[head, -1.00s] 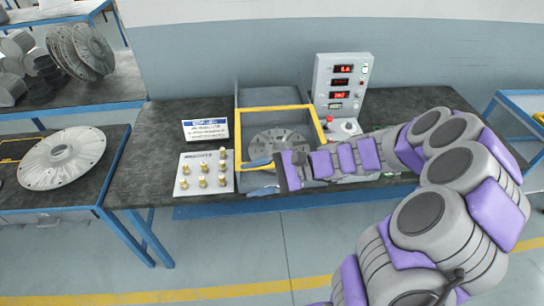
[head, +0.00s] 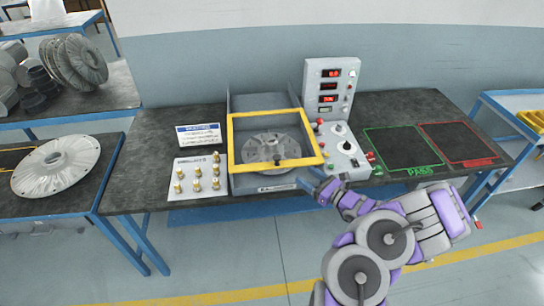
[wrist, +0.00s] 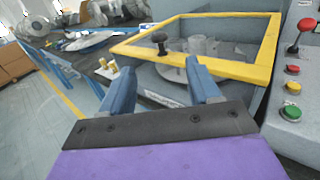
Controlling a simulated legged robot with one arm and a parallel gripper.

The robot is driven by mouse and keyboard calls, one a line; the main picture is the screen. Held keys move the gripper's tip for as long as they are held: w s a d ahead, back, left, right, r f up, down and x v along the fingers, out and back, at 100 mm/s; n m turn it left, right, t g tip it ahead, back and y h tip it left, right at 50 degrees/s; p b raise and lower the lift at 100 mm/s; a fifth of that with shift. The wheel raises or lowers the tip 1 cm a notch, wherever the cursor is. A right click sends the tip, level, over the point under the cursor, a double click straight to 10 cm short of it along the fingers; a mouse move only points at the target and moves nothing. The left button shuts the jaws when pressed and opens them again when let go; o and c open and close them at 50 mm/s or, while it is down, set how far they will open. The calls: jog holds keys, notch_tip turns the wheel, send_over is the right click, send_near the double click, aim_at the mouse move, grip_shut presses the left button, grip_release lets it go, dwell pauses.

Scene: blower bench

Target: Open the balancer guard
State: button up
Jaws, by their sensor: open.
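The balancer guard (head: 232,140) is a yellow frame with a clear pane, lying down over the balancer. Through it I see a grey round disc (head: 268,142). A dark knob (head: 276,158) stands on the front bar of the frame. In the wrist view the guard's yellow frame (wrist: 240,69) and its black knob (wrist: 159,39) are ahead of the fingers. My gripper (head: 316,184) is at the guard's front right corner in the head view, apart from the knob. In the wrist view my gripper (wrist: 162,82) has two blue fingers, spread with nothing between them.
A control panel (head: 338,148) with buttons and a red knob stands right of the guard, close to my gripper. A plate of brass fittings (head: 197,178) and a sign (head: 199,134) are at left. Green and red outlined areas (head: 402,150) on the right of the bench are empty.

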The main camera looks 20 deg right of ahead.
aim_at(274, 155)
jog(key=b+x, duration=0.3)
jog(key=x, duration=1.3)
jog(key=shift+w+a, duration=0.1)
jog(key=shift+w, duration=0.15)
grip_shut()
